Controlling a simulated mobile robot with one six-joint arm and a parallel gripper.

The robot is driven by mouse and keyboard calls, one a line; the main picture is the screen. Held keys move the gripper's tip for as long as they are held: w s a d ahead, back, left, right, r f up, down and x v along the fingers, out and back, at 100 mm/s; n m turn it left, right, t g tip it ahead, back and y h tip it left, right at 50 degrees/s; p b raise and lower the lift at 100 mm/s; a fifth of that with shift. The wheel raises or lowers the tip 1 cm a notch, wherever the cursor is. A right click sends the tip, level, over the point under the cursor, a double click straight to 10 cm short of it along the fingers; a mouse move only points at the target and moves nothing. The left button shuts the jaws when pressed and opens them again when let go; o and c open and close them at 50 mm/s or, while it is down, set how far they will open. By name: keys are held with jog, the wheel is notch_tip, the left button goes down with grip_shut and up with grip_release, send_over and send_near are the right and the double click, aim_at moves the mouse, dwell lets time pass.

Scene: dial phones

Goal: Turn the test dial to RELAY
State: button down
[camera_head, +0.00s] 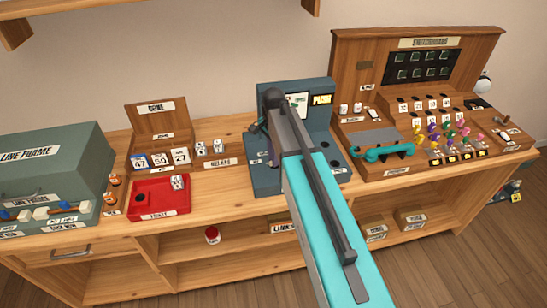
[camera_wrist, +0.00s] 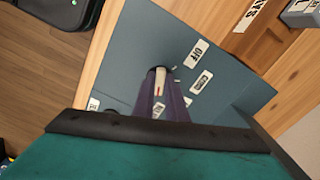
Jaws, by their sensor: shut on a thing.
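The test set is a blue-grey box (camera_head: 317,130) in the middle of the bench, with an upright back panel. My arm covers much of it, and the dial is hidden in the head view. In the wrist view the test dial (camera_wrist: 160,82) shows as a pale knob with a red mark on the blue-grey panel (camera_wrist: 140,45). My gripper (camera_wrist: 161,78) is shut on this dial. A label reading OFF (camera_wrist: 196,54) lies beyond it to the right, with another label (camera_wrist: 202,82) below. I cannot read RELAY or tell which label the dial points to.
A wooden switchboard (camera_head: 417,70) with a teal handset (camera_head: 383,152) and coloured plugs stands at the right. A red tray (camera_head: 150,207) and a wooden number rack (camera_head: 155,120) stand left of the test set. A grey-green line frame (camera_head: 55,170) is at far left.

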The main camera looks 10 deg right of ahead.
jog(key=c, duration=1.8)
grip_release()
jog(key=shift+r, duration=0.1)
notch_tip(320, 180, up, 14)
jog(key=b, duration=0.3)
jog(key=shift+f, duration=0.2)
jog(key=shift+s, duration=0.1)
